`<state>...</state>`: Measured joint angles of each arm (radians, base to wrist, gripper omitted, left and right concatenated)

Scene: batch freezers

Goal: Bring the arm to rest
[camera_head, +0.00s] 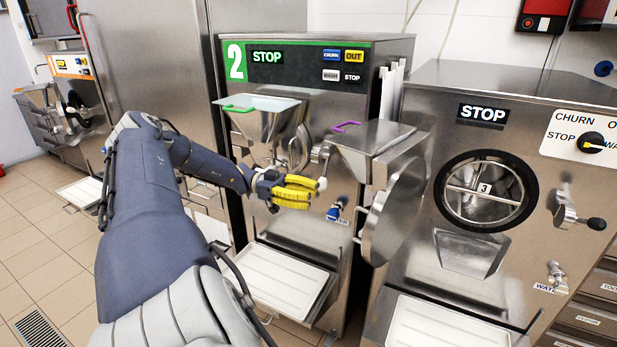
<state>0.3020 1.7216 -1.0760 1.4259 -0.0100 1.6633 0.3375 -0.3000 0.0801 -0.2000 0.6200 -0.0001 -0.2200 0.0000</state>
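My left arm (150,190) comes in from the lower left and reaches toward the front of freezer number 2 (345,120). My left gripper (312,192), with yellow fingers, is in front of this machine, below its steel hopper (262,122). The fingers lie near each other and seem to hold nothing; whether they are parted or shut is unclear. A pale knob (322,184) shows just beside the fingertips; I cannot tell if they touch. My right gripper is out of view.
Freezer number 3 (480,130) stands at the right, with a round door window. Freezer 2's steel door (393,210) juts out to the right of the gripper. White trays (285,275) sit below the machines. Tiled floor (30,240) is open at the left.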

